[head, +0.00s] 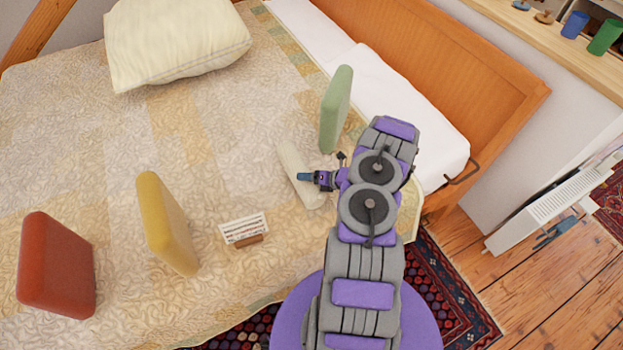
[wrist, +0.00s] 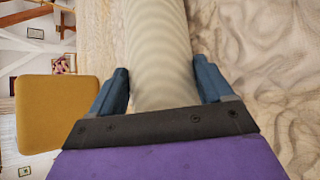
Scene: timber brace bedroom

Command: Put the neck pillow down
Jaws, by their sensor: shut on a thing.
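The neck pillow (head: 292,160) is a cream-coloured roll at the right part of the bed, in front of the green cushion. My gripper (head: 304,177) reaches it from the right and is shut on it. In the wrist view the roll (wrist: 158,50) runs up between the two blue fingers of my gripper (wrist: 164,88), one on each side. The roll is over the quilted bedspread (head: 90,140); I cannot tell whether it touches the cloth. My gripper hides part of it.
A green cushion (head: 336,108) stands close behind the roll. A yellow cushion (head: 166,224), a red cushion (head: 55,265) and a small card on a stand (head: 243,230) are to the left. A large cream pillow (head: 175,40) lies at the back. The bed's middle is clear.

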